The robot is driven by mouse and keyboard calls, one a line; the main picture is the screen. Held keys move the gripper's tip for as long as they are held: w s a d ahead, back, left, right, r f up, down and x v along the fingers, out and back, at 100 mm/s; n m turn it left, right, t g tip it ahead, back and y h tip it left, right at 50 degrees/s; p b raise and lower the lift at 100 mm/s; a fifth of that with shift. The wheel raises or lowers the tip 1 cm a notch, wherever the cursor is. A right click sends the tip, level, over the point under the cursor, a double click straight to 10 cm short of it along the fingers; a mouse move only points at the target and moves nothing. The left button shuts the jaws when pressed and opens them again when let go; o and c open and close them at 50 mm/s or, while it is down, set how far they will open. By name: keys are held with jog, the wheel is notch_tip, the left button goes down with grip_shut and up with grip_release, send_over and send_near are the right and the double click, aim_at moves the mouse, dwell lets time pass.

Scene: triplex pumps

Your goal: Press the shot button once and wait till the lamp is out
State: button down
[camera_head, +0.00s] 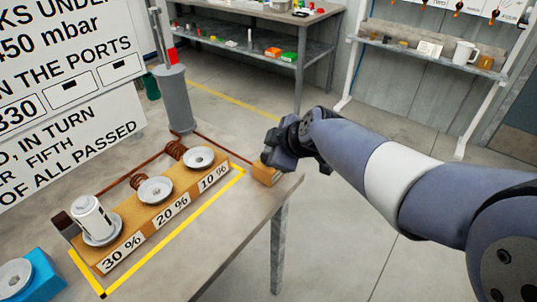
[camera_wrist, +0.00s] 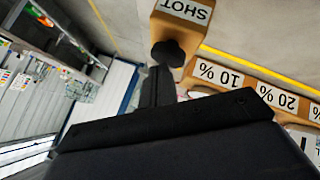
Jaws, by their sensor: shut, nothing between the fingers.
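The shot box is a tan block with a white SHOT label (camera_wrist: 187,11) in the wrist view. A dark rounded button (camera_wrist: 168,53) sticks out of it. In the head view the same tan box (camera_head: 266,174) sits at the table's right end, partly behind my gripper (camera_head: 275,156). My gripper is shut and empty. In the wrist view its fingertips (camera_wrist: 159,76) are just short of the button or touching it; I cannot tell which. The button is hidden in the head view. I cannot make out a lit lamp in either view.
A tan stand (camera_head: 180,205) holds dishes marked 30 %, 20 % and 10 %; a white canister (camera_head: 92,218) stands on the 30 % dish. A grey cylinder (camera_head: 174,98) stands behind. A blue block (camera_head: 30,278) is at lower left. Open floor lies right of the table.

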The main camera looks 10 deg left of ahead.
jog(key=shift+f+b, duration=0.3)
jog(key=shift+f, duration=0.05)
jog(key=shift+r, duration=0.15)
dwell(0.4)
jog(key=shift+r+p, duration=0.6)
jog(key=shift+r, duration=0.4)
jog(key=shift+r, duration=0.1)
jog(key=shift+r+p, duration=1.5)
jog(key=shift+r, duration=1)
jog(key=shift+f, duration=0.1)
